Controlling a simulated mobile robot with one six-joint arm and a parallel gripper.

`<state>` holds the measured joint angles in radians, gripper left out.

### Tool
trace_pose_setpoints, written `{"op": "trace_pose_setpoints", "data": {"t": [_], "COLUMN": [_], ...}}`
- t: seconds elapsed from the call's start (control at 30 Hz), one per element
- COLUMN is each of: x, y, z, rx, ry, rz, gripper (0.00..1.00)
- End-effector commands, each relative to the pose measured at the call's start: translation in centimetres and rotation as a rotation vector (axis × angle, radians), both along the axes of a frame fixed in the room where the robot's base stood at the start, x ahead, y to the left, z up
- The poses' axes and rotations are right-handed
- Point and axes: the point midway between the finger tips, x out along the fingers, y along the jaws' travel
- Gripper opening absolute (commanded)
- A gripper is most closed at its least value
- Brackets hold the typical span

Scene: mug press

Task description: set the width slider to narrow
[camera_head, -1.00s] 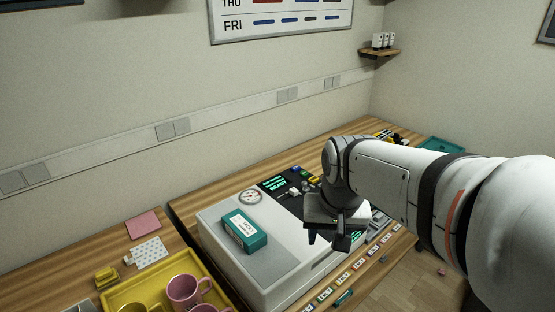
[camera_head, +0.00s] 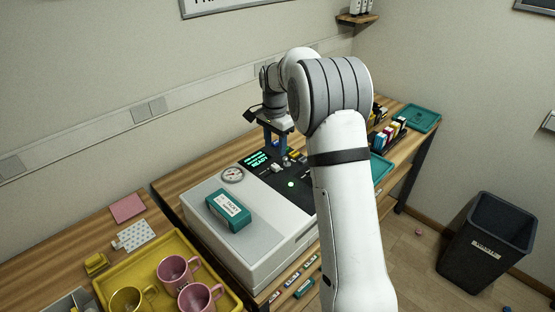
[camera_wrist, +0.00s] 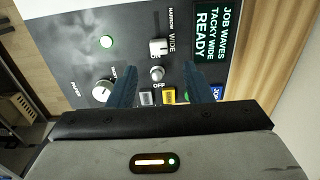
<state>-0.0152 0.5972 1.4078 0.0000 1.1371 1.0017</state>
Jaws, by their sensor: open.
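The width slider has a white knob (camera_wrist: 158,46) beside the word WIDE in the wrist view; NARROW is printed farther up the same track. In the wrist view the knob lies between and just beyond the fingertips; I cannot tell the height gap. In the head view my gripper (camera_head: 276,150) hangs over the back of the press panel, near the display (camera_head: 257,160).
An ON/OFF switch (camera_wrist: 157,73) shows between the fingers, with grey and yellow buttons (camera_wrist: 168,96) close by. A teal box (camera_head: 228,210) lies on the press (camera_head: 265,245); a mug tray (camera_head: 135,280) stands left.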

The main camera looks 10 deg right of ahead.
Motion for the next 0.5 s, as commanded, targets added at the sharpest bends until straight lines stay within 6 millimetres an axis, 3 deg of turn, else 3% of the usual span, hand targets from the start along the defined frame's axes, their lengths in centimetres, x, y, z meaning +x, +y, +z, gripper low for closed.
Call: {"op": "trace_pose_setpoints", "data": {"t": [0.5], "x": [0.0], "y": [0.1], "z": [-6.9], "rx": [0.0], "ry": [0.001], "rz": [0.001], "gripper": [0.45]}}
